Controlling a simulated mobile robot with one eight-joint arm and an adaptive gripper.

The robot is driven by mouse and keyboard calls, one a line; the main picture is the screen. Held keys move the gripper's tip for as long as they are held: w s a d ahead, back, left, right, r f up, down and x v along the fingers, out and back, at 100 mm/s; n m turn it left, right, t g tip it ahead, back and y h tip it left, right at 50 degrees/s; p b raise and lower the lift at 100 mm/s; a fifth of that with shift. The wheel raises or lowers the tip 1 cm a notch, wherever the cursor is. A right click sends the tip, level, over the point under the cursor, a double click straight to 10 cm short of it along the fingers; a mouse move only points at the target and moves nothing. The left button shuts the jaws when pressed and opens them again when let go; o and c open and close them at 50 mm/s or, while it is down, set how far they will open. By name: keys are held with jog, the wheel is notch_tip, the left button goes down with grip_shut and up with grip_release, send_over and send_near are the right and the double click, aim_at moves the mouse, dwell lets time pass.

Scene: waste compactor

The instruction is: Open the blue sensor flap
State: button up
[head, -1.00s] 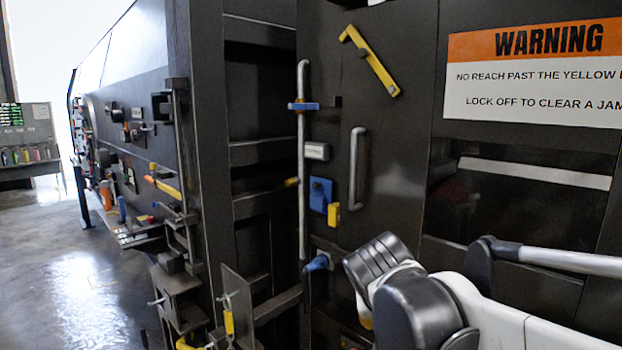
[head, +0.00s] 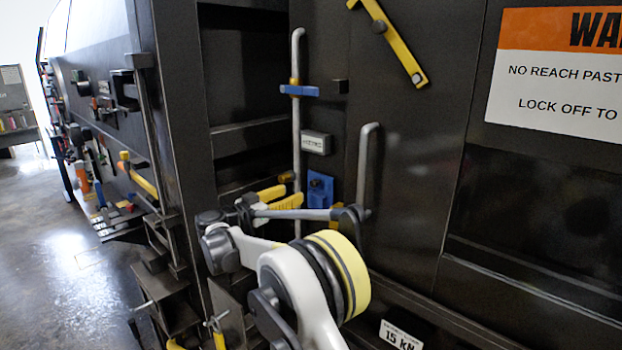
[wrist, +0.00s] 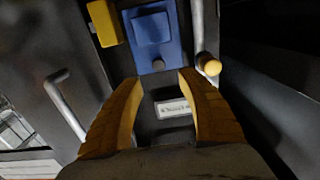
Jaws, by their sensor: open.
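The blue sensor flap (head: 320,187) is a small blue piece on the dark machine front, under a small white label plate (head: 316,143). My arm partly covers its lower part in the head view. In the wrist view the blue flap (wrist: 152,28) lies just beyond my fingertips, with a raised blue block on it. It looks closed against the panel. A yellow block (wrist: 104,22) sits beside it. My gripper (head: 292,194) has yellow fingers and is just left of the flap. In the wrist view my gripper (wrist: 158,76) is open and empty, apart from the flap.
A vertical metal rod (head: 296,130) with a blue tab (head: 299,90) runs left of the flap. A grey handle (head: 364,165) stands to its right. A yellow lever (head: 388,40) is higher up. A dark frame post (head: 170,120) stands left.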

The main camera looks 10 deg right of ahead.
aim_at(312, 185)
jog(key=x, duration=1)
jog(key=shift+d, duration=0.25)
jog(key=shift+s+b, duration=0.1)
jog(key=shift+b, duration=0.2)
grip_shut()
